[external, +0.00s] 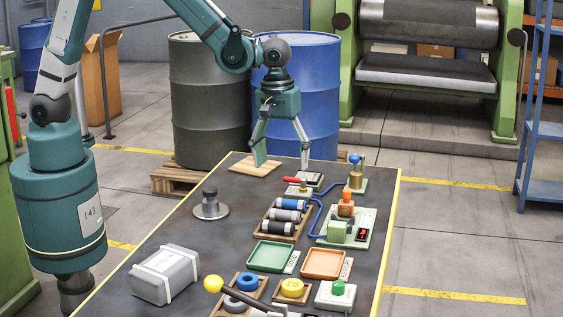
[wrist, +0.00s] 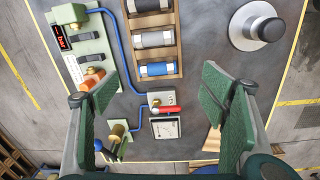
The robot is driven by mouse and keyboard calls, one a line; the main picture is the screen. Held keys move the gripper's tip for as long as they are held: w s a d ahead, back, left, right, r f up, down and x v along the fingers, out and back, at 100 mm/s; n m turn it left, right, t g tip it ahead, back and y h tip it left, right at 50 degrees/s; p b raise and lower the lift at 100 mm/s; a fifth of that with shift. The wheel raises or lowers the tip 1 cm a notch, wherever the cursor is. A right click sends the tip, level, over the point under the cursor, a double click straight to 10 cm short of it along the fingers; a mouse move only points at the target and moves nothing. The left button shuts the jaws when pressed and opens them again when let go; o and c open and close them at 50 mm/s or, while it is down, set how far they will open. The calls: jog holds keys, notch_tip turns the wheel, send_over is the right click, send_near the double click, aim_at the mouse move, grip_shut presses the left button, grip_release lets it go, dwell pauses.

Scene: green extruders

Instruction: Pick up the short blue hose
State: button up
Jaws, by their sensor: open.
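A short blue hose piece (external: 291,204) with grey ends lies in the end slot of a wooden rack (external: 262,232), beside grey and dark pieces. In the wrist view the blue piece (wrist: 160,69) lies crosswise at the near end of the rack (wrist: 180,62), uncovered. My gripper (external: 281,158) is open and empty, high over the far end of the table and beyond the rack. In the wrist view its green fingers (wrist: 148,88) are spread wide, and the hose piece appears ahead between and beyond them. They do not touch it.
A thin blue tube (external: 313,218) runs beside the rack to a green machine (external: 345,228). A gauge with a red lever (external: 297,184) stands close to the rack's far end. A grey knobbed disc (external: 211,207) stands left. Trays (external: 270,256) lie nearer the camera.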

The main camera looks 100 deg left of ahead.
jog(key=n, duration=0.2)
send_over(290, 202)
jog(key=shift+g, duration=0.3)
jog(key=shift+d+f, duration=0.1)
jog(key=shift+f, duration=2.3)
jog(key=shift+f, duration=0.15)
jog(key=shift+f, duration=1.15)
jog(key=shift+f+b, duration=0.35)
jog(key=shift+f, duration=2.25)
jog(key=shift+c, duration=0.5)
jog(key=c, duration=0.9)
